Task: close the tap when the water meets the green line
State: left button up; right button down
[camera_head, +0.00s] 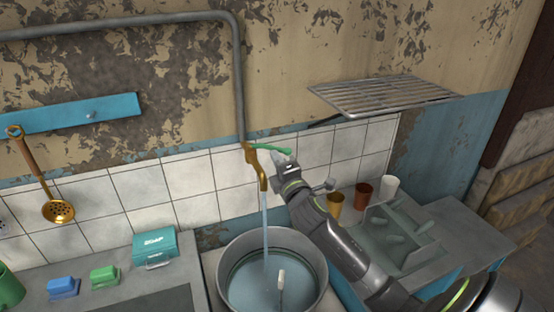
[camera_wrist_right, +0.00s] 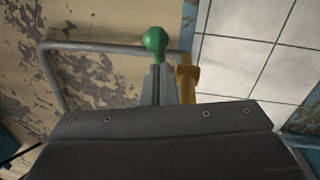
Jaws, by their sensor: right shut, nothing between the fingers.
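The brass tap (camera_head: 258,165) hangs on a grey pipe over a big metal pot (camera_head: 315,258), and its green handle (camera_head: 270,149) points right. A stream of water (camera_head: 265,225) runs from the spout into the pot. Water (camera_head: 250,287) stands in the pot below a thin greenish line (camera_head: 238,262) on the inner wall; the gap is hard to judge. My right gripper (camera_head: 286,164) is shut and empty, just below the handle's end. In the right wrist view, the green knob (camera_wrist_right: 155,42) shows at the fingertips; contact is unclear. My left gripper is out of view.
A white-tipped stick (camera_head: 281,279) stands in the pot. Cups (camera_head: 363,195) and a dish rack (camera_head: 400,237) are on the right. A wire shelf (camera_head: 380,95) juts out above right.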

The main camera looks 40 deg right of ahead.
aim_at(287, 151)
jog(key=d, duration=0.1)
jog(key=w+d+n+y, duration=0.1)
jog(key=d+y+p, duration=0.1)
jog(key=d, duration=0.1)
jog(key=shift+w, duration=0.25)
jog(key=shift+w+d, duration=0.3)
